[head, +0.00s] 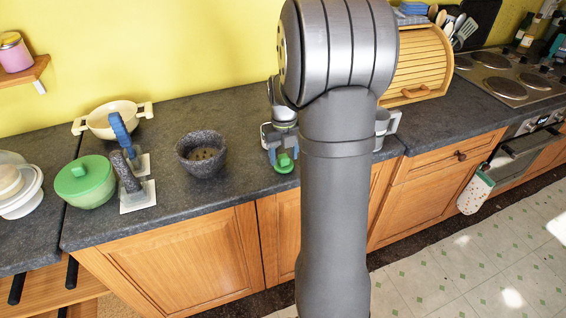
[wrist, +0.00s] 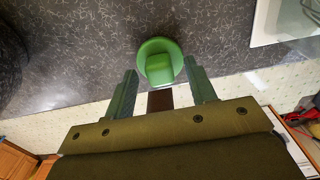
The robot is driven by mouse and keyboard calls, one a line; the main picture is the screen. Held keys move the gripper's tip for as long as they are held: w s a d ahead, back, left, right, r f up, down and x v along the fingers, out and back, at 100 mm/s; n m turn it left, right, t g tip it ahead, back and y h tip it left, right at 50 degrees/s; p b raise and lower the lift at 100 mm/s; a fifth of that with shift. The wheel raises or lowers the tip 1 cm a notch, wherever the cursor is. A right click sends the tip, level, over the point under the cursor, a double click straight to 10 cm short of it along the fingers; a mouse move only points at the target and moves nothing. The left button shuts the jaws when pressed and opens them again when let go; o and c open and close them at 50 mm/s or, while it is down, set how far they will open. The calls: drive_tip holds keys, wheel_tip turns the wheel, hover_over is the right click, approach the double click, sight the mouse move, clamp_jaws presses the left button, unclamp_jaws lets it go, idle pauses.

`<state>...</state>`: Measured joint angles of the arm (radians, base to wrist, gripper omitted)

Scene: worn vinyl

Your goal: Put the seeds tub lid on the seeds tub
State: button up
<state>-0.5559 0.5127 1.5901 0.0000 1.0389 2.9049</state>
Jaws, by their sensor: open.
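The green lid (wrist: 160,62), a round disc with a raised block handle, lies on the dark counter in the wrist view. It also shows as a small green shape in the head view (head: 284,163). My gripper (wrist: 161,70) is open, with a fingertip on either side of the lid's near part. Nothing is held, and I cannot tell if the fingers touch the lid. The seeds tub is not clearly identifiable; my arm hides part of the counter in the head view.
A dark stone bowl (head: 201,154) stands left of the lid. A wooden bread box (head: 420,65) is at the back right. A pale-edged object (wrist: 283,22) lies right of the lid.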

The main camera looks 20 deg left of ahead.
sight(284, 156)
clamp_jaws()
drive_tip(key=shift+r, duration=0.45)
idle(0.5)
drive_tip(key=shift+r, duration=1.7)
